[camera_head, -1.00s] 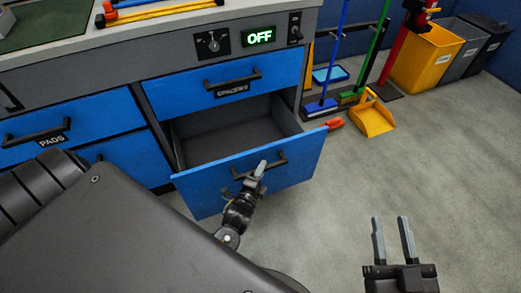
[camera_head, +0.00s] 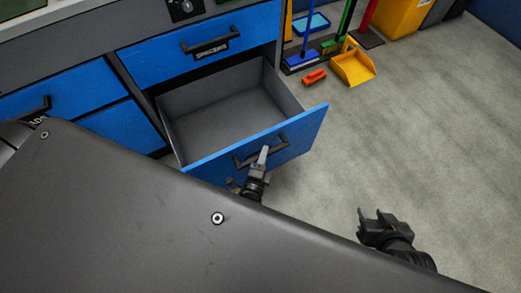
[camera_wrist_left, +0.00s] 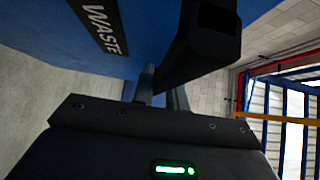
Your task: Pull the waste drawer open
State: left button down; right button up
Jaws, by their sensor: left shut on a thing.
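The waste drawer (camera_head: 302,139) is a blue-fronted grey drawer, pulled well out of the cabinet, with its empty inside (camera_head: 215,105) showing. Its dark bar handle (camera_head: 244,159) is on the front face. My left gripper (camera_head: 263,156) is shut on that handle. In the left wrist view, the WASTE label (camera_wrist_left: 103,28) shows on the blue front, and the handle (camera_wrist_left: 200,45) passes by the gripper's fingers (camera_wrist_left: 160,90). My right gripper (camera_head: 372,214) is open and empty over the floor, to the right of the drawer and apart from it.
A closed blue drawer (camera_head: 205,42) is above, and more blue drawers (camera_head: 55,100) are to the left. An orange brush (camera_head: 314,77), a yellow dustpan (camera_head: 355,68) and bins (camera_head: 395,14) stand at the back. The floor (camera_head: 420,140) to the right is clear.

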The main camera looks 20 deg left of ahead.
pick_arm(q)
jog(key=c, duration=1.4)
grip_release()
